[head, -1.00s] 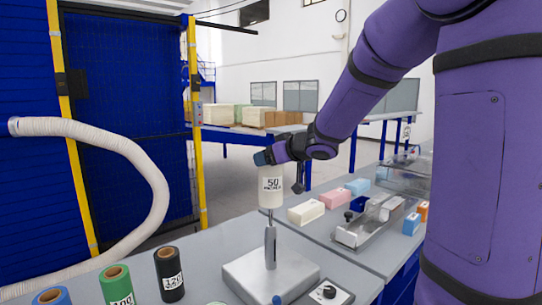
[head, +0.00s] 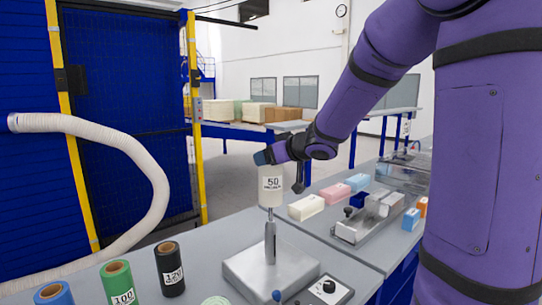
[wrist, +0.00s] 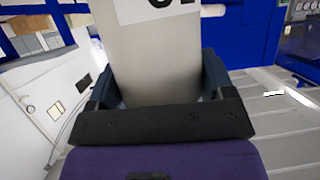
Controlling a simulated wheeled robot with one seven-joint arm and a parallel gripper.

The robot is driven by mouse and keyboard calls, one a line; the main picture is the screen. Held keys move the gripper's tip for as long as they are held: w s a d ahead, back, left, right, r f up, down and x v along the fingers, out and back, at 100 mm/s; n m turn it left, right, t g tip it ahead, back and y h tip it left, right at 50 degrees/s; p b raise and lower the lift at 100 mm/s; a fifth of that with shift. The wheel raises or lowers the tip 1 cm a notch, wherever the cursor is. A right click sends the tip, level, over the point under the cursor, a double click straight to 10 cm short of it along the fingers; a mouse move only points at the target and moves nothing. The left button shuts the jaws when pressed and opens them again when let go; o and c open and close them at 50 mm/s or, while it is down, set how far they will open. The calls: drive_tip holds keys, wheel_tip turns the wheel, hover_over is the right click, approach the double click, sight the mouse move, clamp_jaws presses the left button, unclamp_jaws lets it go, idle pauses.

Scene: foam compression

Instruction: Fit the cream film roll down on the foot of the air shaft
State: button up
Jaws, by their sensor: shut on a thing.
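The cream film roll (head: 271,187), labelled 50, hangs upright in my gripper (head: 266,157), which is shut on its upper end. The roll is directly above the air shaft (head: 270,243), a grey metal post on a flat base plate (head: 243,270). The shaft's thin tip reaches up to the roll's lower end; I cannot tell whether it is inside the core. The shaft's foot stands clear below the roll. In the wrist view the roll (wrist: 155,65) sits between both dark fingers (wrist: 158,88); its far end is out of frame.
Black (head: 170,270), green (head: 118,285) and blue (head: 55,294) rolls stand at the left front. A control box with a knob (head: 328,291) is right of the base plate. Foam blocks (head: 306,207) and a metal fixture (head: 362,222) lie behind to the right.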

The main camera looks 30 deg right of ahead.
sight(271, 206)
drive_tip(key=shift+f, duration=7.8)
